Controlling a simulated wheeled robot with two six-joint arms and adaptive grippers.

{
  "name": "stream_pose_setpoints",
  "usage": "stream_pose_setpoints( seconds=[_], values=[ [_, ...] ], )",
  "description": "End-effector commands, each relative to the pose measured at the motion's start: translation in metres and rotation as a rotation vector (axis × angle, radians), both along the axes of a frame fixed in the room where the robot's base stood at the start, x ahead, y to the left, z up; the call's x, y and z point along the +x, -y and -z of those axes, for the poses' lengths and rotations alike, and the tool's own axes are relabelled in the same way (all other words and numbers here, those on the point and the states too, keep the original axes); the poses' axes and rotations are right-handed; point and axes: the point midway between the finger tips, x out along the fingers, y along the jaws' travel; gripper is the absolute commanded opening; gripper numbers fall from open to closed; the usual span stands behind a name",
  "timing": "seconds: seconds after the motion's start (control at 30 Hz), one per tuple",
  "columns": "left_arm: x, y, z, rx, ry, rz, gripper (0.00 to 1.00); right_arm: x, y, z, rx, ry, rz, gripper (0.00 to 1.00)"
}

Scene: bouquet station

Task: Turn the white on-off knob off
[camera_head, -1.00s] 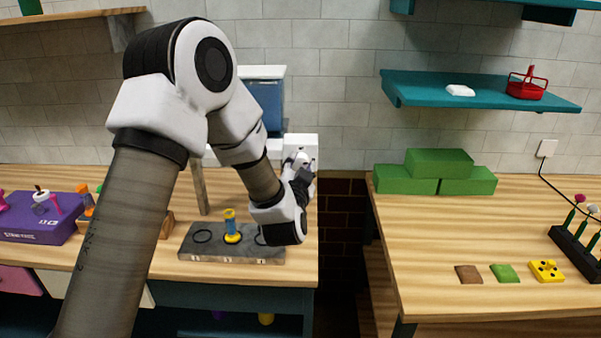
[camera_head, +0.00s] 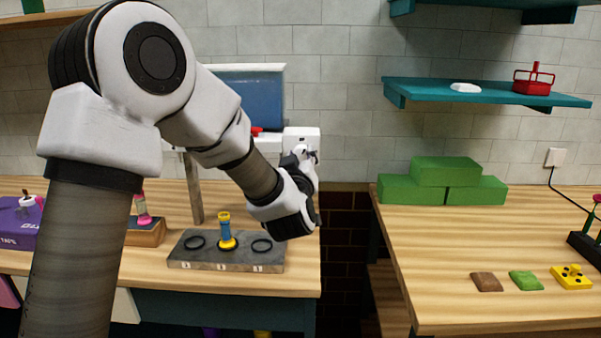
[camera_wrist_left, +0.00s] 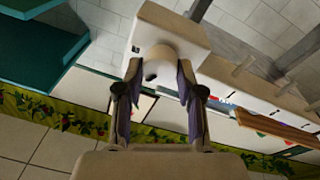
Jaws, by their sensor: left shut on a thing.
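The white on-off knob (camera_wrist_left: 160,62) shows in the wrist view, on the face of a white box (camera_wrist_left: 168,22). My left gripper (camera_wrist_left: 158,72) has a finger on each side of the knob and is shut on it. In the head view my left gripper (camera_head: 308,160) is at the white box (camera_head: 301,136), behind the bench's right end. The knob is hidden there by the gripper and wrist. My right gripper is not in view.
A grey stand (camera_head: 226,262) with a blue-and-yellow piece (camera_head: 225,229) stands below my left forearm. A blue container (camera_head: 250,98) is behind the arm. A gap separates this bench from the right-hand table (camera_head: 430,262), which bears green blocks (camera_head: 446,170).

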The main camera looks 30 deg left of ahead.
Motion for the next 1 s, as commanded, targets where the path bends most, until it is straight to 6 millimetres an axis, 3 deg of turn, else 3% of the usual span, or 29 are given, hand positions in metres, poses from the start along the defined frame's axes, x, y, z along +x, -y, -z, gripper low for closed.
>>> stream_pose_setpoints(
  seconds=[0.1,0.4,1.0],
  values=[
    [0.000,0.000,0.007,-0.088,0.055,0.000,0.03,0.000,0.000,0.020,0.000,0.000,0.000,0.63],
    [0.000,0.000,0.006,-0.275,0.166,0.001,0.03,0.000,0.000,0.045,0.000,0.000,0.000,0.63],
    [0.000,0.000,0.002,-0.380,0.228,0.000,0.03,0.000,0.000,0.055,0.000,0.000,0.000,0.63]
  ],
)
